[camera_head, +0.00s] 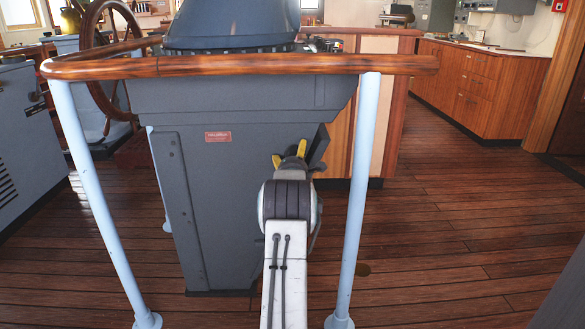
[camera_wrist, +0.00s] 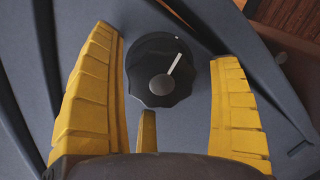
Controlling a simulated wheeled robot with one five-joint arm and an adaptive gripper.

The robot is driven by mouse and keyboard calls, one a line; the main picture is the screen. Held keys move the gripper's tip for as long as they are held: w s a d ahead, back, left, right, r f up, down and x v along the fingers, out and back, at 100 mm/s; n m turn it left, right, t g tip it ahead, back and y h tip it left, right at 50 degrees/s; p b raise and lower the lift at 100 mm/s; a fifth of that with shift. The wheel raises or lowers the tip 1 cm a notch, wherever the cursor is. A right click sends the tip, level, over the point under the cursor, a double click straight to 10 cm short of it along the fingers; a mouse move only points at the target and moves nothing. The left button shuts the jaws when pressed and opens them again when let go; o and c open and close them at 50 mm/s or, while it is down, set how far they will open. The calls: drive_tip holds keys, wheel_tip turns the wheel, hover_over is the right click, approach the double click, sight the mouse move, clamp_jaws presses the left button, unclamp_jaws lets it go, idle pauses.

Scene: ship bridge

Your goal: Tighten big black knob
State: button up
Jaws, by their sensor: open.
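The big black knob (camera_wrist: 150,72) has a scalloped rim, a grey centre and a pale pointer line aimed up and to the right. It sits on a grey panel in the wrist view. My gripper (camera_wrist: 168,50) has its yellow fingers spread, one on each side of the knob, with visible gaps. I cannot tell how far the tips are from the panel. In the head view my gripper (camera_head: 290,155) is at the right side of the grey console (camera_head: 215,190); the knob is not visible there.
A wooden handrail (camera_head: 240,66) on pale blue posts (camera_head: 358,190) surrounds the console, and my arm reaches between the posts. A wooden ship's wheel (camera_head: 92,55) stands at the left. Wooden cabinets (camera_head: 465,85) stand at the back right. The plank floor (camera_head: 450,230) on the right is clear.

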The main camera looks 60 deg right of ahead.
drive_tip(key=v, duration=1.1)
drive_tip(key=shift+a, duration=0.25)
drive_tip(key=shift+s, duration=0.1)
drive_tip(key=shift+r+p, duration=0.1)
drive_tip(key=shift+p, duration=0.2)
drive_tip(key=shift+w+d+f+m+h+b, duration=0.15)
drive_tip(key=shift+w+d+m+b, duration=0.55)
drive_tip(key=shift+d+m, duration=1.9)
drive_tip(key=shift+w+d+f+m+h+b, duration=0.15)
drive_tip(key=shift+w+d+m+b, duration=0.5)
drive_tip(key=shift+m, duration=3.75)
drive_tip(key=shift+w+d+f+m+b, duration=0.3)
drive_tip(key=shift+w+d+m, duration=1.15)
drive_tip(key=shift+m, duration=2.05)
